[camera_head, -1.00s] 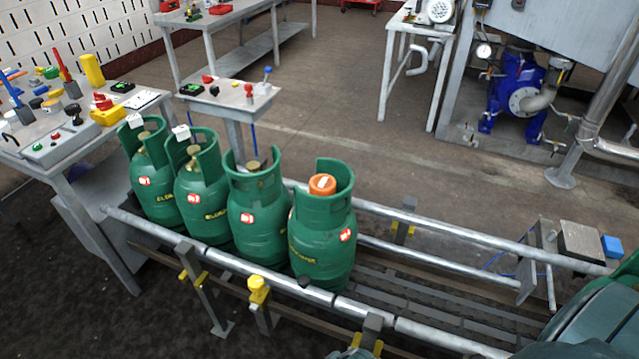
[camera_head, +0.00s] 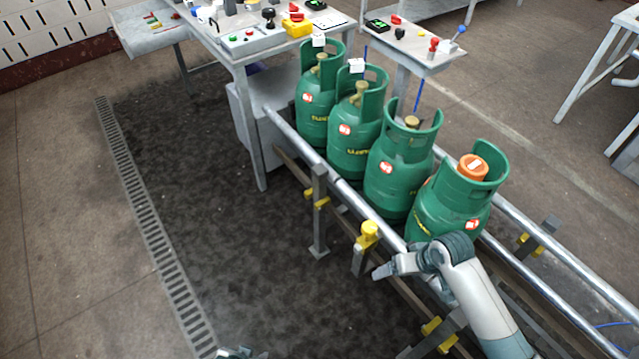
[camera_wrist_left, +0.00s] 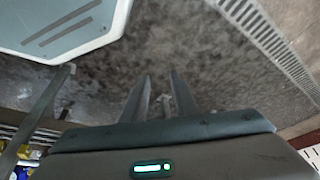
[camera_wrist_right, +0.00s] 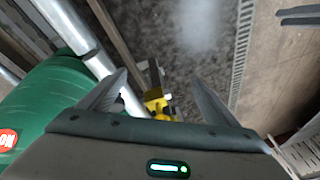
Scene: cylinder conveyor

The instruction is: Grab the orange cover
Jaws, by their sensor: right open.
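The orange cover (camera_head: 470,172) sits on top of the nearest green cylinder (camera_head: 450,213), inside its open collar. A white mark shows on its top. My right gripper (camera_head: 380,272) is beside and below this cylinder, on the near side of the conveyor, pointing left and away from the cover. In the right wrist view its fingers (camera_wrist_right: 158,88) are wide apart and empty, with the cylinder (camera_wrist_right: 60,98) at the left. My left gripper (camera_wrist_left: 162,85) has its fingers a small way apart over the dark floor, with nothing held. Only a small piece shows at the head view's bottom edge.
Several more green cylinders (camera_head: 400,165) stand in line along the conveyor rail (camera_head: 345,190). Control tables (camera_head: 250,52) stand at the back. The floor at left is clear.

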